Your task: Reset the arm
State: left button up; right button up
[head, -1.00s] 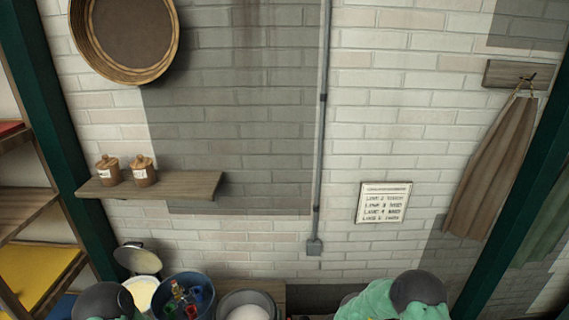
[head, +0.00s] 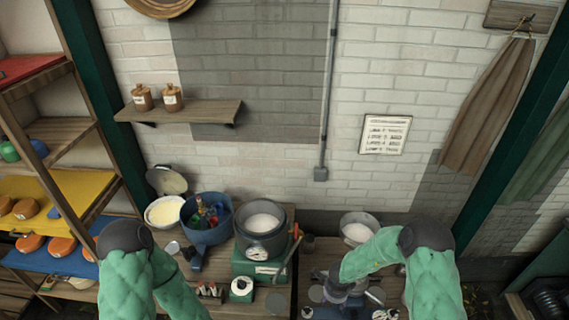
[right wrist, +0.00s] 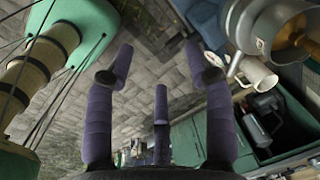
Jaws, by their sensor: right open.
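My right arm, in a green sleeve, comes in from the bottom right of the head view. Its gripper (head: 336,290) points down over the right part of the bench and is small and partly hidden there. In the right wrist view the gripper (right wrist: 160,60) has its dark purple fingers spread wide, with nothing between them and paving behind. My left arm shows at the bottom left of the head view, but its gripper is out of the picture.
The bench holds a cream-filled bowl (head: 164,211), a blue bucket (head: 206,236) of coloured pieces, a pot (head: 262,219) of white contents on a green scale (head: 258,270), and another pot (head: 358,227). Shelves (head: 62,180) stand left. A wall shelf (head: 185,111) holds two jars.

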jog(key=s+f+n+b, duration=0.3)
jog(key=f+n+b, duration=0.1)
jog(key=f+b, duration=0.15)
jog(key=s+f+n+b, duration=0.4)
jog(key=f, duration=0.3)
pick_arm(q)
notch_tip(320, 180, down, 22)
jog(key=b, duration=1.1)
jog(key=shift+w+r, duration=0.25)
jog(key=shift+w, duration=0.15)
pick_arm(e)
jog(key=s+a+f+n+y, duration=0.2)
jog(key=s+a+f+n, duration=0.2)
jog(key=s+n, duration=0.1)
jog(key=s+a+f+n+g+y, duration=0.1)
jog(key=s+a+f+n+y, duration=0.1)
jog(key=s, duration=0.6)
notch_tip(320, 180, down, 3)
jog(key=a+n, duration=0.1)
jog(key=n, duration=0.1)
jog(key=shift+s+a+n, duration=0.3)
jog(key=shift+a+n, duration=0.05)
jog(key=shift+n, duration=0.05)
jog(key=shift+r, duration=0.1)
